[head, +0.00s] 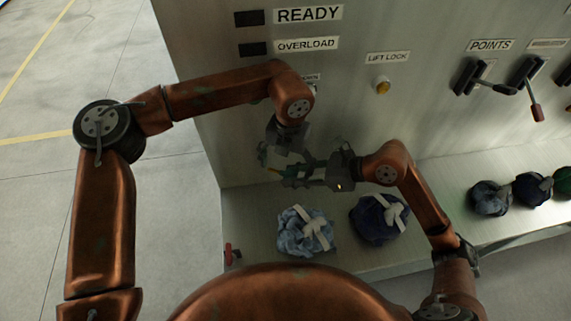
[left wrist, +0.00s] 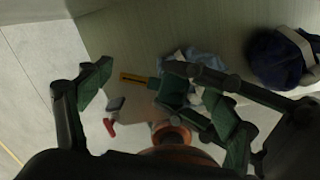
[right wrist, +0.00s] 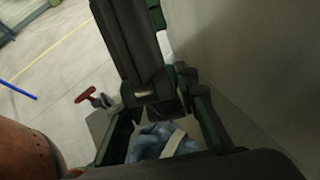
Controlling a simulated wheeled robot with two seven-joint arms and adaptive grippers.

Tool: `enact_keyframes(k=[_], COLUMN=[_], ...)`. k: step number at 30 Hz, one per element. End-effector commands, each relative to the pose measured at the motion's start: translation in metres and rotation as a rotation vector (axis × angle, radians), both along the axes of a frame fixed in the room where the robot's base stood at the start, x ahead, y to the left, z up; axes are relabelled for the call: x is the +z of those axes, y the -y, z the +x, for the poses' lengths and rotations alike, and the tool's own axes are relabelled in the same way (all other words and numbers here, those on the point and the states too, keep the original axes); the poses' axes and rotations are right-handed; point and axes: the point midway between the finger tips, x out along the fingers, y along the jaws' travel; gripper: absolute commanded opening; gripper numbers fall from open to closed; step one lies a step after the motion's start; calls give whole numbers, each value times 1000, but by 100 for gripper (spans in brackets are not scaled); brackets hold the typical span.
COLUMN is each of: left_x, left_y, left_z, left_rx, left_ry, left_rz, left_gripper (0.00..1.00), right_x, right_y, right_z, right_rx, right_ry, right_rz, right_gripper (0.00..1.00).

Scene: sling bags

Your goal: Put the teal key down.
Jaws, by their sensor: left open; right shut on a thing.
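My right gripper (head: 290,176) reaches in from the right above the bench and is shut on the teal key (left wrist: 133,80). A short yellow piece of the key sticks out from the pads in the left wrist view; the rest is mostly hidden by the fingers. My left gripper (head: 272,154) points down beside the right fingertips, open. In the left wrist view its green pads (left wrist: 155,100) stand wide apart, with the right gripper's fingers crossing near them. I cannot tell whether the two grippers touch. In the right wrist view the key cannot be made out.
A light blue bag (head: 290,238) and a dark blue bag (head: 372,227) with pale straps lie on the bench (head: 250,215) below the grippers. More bags (head: 491,200) lie to the right. A red-handled lever (head: 229,254) is at the bench's left end. The panel (head: 215,120) stands behind.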

Motion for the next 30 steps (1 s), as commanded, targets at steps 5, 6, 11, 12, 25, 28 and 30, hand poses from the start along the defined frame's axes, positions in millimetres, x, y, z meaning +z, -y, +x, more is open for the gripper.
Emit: enact_keyframes(k=[5, 6, 11, 12, 25, 28, 30], left_x=[0, 0, 0, 0, 1, 1, 0], left_y=[0, 0, 0, 0, 2, 1, 1], left_z=[0, 0, 0, 0, -1, -1, -1], left_rx=[0, 0, 0, -1, -3, -2, -1], left_ry=[0, 0, 0, 0, -2, -1, -1], left_rz=[0, 0, 0, -1, -4, -3, -2], left_gripper=[74, 72, 61, 58, 38, 38, 38], right_x=[0, 0, 0, 0, 1, 1, 1], right_y=[0, 0, 0, 0, -1, -1, 0], right_z=[0, 0, 0, 0, 0, 0, 0], right_rx=[0, 0, 0, 0, 0, 0, 0], right_ry=[0, 0, 0, 0, 2, 2, 1], right_rz=[0, 0, 0, 1, 3, 2, 2], right_gripper=[0, 0, 0, 0, 38, 45, 48])
